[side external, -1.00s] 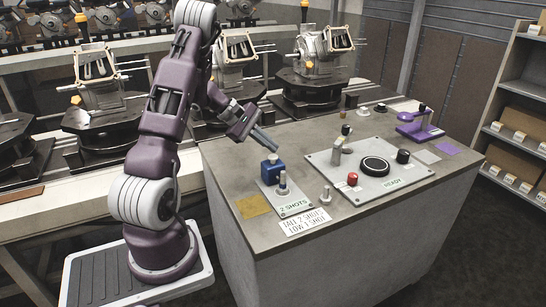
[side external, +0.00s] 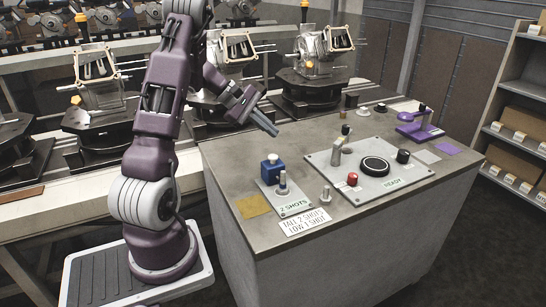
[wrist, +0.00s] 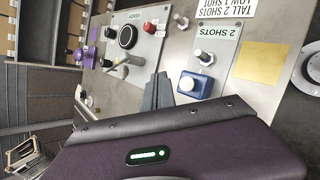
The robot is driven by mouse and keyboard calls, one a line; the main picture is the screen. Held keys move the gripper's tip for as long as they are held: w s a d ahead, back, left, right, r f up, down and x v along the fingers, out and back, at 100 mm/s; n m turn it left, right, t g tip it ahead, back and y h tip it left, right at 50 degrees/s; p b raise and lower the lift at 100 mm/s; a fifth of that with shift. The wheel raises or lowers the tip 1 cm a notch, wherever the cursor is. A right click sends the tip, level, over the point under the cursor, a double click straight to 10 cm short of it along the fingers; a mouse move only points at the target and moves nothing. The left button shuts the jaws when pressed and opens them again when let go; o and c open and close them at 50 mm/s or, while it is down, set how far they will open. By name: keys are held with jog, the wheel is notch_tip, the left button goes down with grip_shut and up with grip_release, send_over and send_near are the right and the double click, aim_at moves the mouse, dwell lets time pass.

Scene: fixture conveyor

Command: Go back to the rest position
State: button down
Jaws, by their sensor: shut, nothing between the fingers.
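My gripper (side external: 272,130) is shut and empty. In the side external view it hangs in the air above the back left part of the grey bench (side external: 235,160), apart from everything on it. Its closed fingers slant down to the right, behind the blue block with a white top (side external: 272,168). In the wrist view the fingers (wrist: 158,92) show as a narrow grey wedge above my purple housing. The blue block (wrist: 196,85) lies to their right in that view. No finger touches a thing.
The "2 SHOTS" plate (side external: 293,206) carries a knobbed lever. The "READY" panel (side external: 320,164) holds a red button (side external: 352,179), a black dial (side external: 375,166) and a lever. A purple stand (side external: 420,130) is at the back right. Engine fixtures (side external: 310,85) line the conveyor behind.

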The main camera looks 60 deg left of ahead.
dwell(0.4)
jog(key=s+d+r+m+g, duration=0.15)
jog(key=d+r+m, duration=0.25)
jog(key=d, duration=0.5)
jog(key=s+d+r+m+g+h, duration=0.15)
jog(key=d+r+m, duration=0.25)
jog(key=d, duration=0.4)
jog(key=s+d+r+m+g, duration=0.15)
jog(key=d+r+m, duration=0.25)
jog(key=d, duration=0.5)
jog(key=s+d+m+t+y, duration=0.1)
jog(key=s+d+m+y, duration=0.1)
jog(key=s+m, duration=0.3)
jog(key=s+d+m+y, duration=0.3)
jog(key=s+d+m, duration=0.1)
jog(key=s, duration=0.6)
jog(key=shift+s+d+f+m+t, duration=0.15)
jog(key=shift+s+m+t, duration=0.15)
jog(key=shift+m, duration=0.3)
